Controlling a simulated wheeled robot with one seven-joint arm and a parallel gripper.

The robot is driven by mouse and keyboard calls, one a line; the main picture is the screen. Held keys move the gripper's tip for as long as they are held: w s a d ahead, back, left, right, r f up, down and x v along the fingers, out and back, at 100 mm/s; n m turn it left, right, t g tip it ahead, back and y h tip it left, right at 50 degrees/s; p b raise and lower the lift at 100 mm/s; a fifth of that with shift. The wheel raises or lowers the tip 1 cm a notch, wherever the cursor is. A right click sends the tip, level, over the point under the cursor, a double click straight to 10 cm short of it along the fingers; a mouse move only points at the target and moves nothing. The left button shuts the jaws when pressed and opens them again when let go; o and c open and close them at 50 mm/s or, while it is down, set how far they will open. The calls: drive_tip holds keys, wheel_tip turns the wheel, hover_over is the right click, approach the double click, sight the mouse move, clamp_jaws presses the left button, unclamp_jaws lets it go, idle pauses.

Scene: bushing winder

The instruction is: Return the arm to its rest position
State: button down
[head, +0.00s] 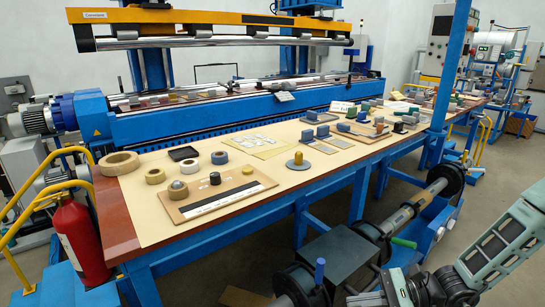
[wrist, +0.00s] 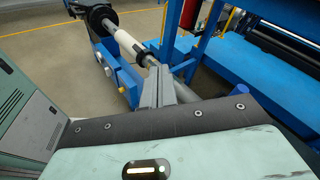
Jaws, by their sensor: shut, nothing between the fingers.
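My arm shows at the lower right of the head view, low in front of the workbench. My gripper (head: 366,298) is at the bottom edge there, partly cut off. In the wrist view my gripper (wrist: 158,75) has its grey fingers together with nothing between them. Whether the fingertips are clear of that shaft is hard to tell.
The workbench (head: 125,215) carries tape rolls, a wooden board (head: 215,197) and several small blocks. A shaft with dark discs (head: 445,180) runs low in front of it. A red extinguisher (head: 80,240) stands left. Open floor (head: 505,185) lies right.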

drive_tip(key=s+a+r+n+h, duration=0.2)
drive_tip(key=s+r+n+h, duration=0.5)
drive_tip(key=s+r+n, duration=0.2)
drive_tip(key=s+a+r+n+g+h, duration=0.1)
drive_tip(key=s+a+r+n+h, duration=0.2)
drive_tip(key=s+r+n+h, duration=0.5)
wheel_tip(320, 180, up, 2)
drive_tip(key=s+n, duration=0.1)
drive_tip(key=n, duration=0.4)
drive_tip(key=shift+s+a+r, duration=0.2)
drive_tip(key=shift+s, duration=0.2)
drive_tip(key=shift+a+n, duration=0.15)
drive_tip(key=shift+n, duration=0.15)
